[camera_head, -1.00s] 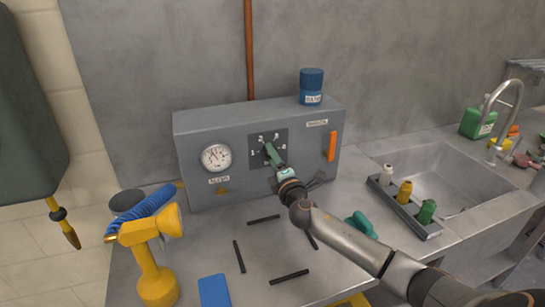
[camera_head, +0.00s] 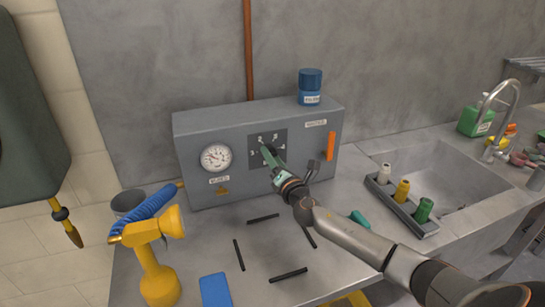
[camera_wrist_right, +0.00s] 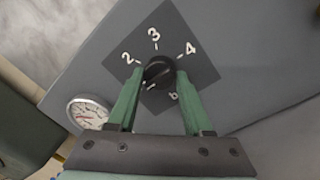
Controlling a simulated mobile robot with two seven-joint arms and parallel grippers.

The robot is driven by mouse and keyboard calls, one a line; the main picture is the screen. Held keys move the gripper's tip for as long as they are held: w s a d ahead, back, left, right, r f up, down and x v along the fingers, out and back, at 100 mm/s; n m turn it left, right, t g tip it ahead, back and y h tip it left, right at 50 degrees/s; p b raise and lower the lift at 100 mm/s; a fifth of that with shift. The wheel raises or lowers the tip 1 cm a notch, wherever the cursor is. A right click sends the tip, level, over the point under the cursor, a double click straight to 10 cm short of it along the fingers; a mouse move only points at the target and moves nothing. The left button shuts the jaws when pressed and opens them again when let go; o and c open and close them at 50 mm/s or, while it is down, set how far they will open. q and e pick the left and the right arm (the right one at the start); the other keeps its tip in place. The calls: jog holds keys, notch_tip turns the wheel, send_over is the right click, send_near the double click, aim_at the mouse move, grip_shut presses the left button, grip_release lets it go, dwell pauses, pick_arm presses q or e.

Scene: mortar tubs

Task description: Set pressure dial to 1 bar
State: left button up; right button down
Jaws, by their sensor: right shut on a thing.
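The grey pressure box (camera_head: 190,150) stands on the steel counter against the wall. Its dark dial plate (camera_head: 281,136) carries the black knob (camera_wrist_right: 158,70), which shows in the right wrist view. The numbers 2, 3 and 4 are readable around it, with another mark at the lower right. A small white line shows at the knob's lower left; its exact setting is unclear. My right gripper (camera_head: 269,153) is shut on the knob, a green finger on each side. The round white gauge (camera_head: 216,158) sits left of the dial; its reading is too small to tell. My left gripper is out of view.
A bottle tray (camera_head: 402,206) borders the sink.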

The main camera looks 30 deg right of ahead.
dwell(0.4)
jog(key=shift+c, duration=1.6)
grip_release()
jog(key=b+v, duration=0.1)
jog(key=v, duration=1.1)
jog(key=shift+s, duration=0.25)
jog(key=shift+f, duration=0.1)
jog(key=shift+a, duration=0.1)
